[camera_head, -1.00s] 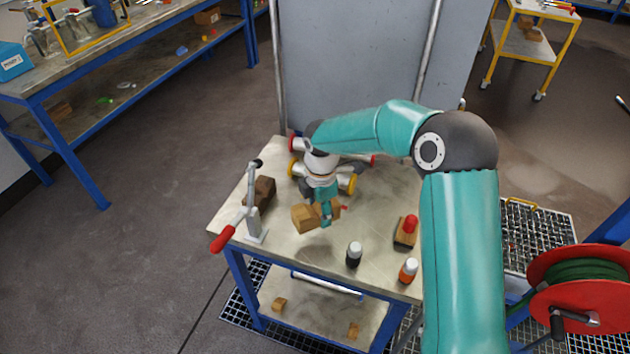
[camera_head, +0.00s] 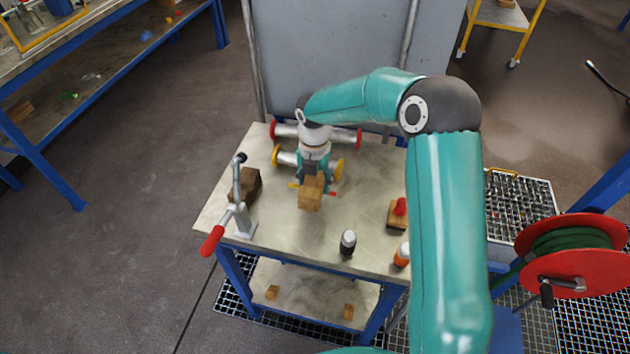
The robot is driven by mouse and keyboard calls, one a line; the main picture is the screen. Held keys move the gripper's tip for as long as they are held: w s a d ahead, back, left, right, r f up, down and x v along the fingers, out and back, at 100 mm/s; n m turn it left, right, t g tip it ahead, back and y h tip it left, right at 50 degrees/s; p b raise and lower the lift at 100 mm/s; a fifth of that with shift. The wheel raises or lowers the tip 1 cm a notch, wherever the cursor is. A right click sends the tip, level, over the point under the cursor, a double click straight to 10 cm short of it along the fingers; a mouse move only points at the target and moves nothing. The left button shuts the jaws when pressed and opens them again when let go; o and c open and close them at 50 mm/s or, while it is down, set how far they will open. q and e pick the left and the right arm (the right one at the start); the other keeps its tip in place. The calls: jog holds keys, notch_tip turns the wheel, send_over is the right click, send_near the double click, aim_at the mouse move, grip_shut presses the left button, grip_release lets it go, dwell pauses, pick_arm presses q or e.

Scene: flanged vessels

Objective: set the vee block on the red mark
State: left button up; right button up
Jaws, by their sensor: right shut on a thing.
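The vee block, a light brown wooden block (camera_head: 310,199), is in the fingers of my right gripper (camera_head: 312,178) over the middle of the bench top. The gripper is shut on it from above and behind. I cannot tell whether the block touches the bench top. A small red patch (camera_head: 333,193), which looks like part of the red mark, shows just right of the block; the rest of it is hidden. My left gripper is not in view.
Flanged pipe vessels (camera_head: 345,136) lie behind the gripper. A dark brown block (camera_head: 246,184) and a red-handled toggle clamp (camera_head: 241,215) stand left. A black bottle (camera_head: 348,243), an orange bottle (camera_head: 402,255) and a red-knobbed block (camera_head: 397,214) stand right. The front middle is clear.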

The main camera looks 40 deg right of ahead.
jog(key=shift+f+b, duration=2.05)
jog(key=shift+f, duration=1.05)
jog(key=shift+f, duration=0.3)
jog(key=o, duration=1.3)
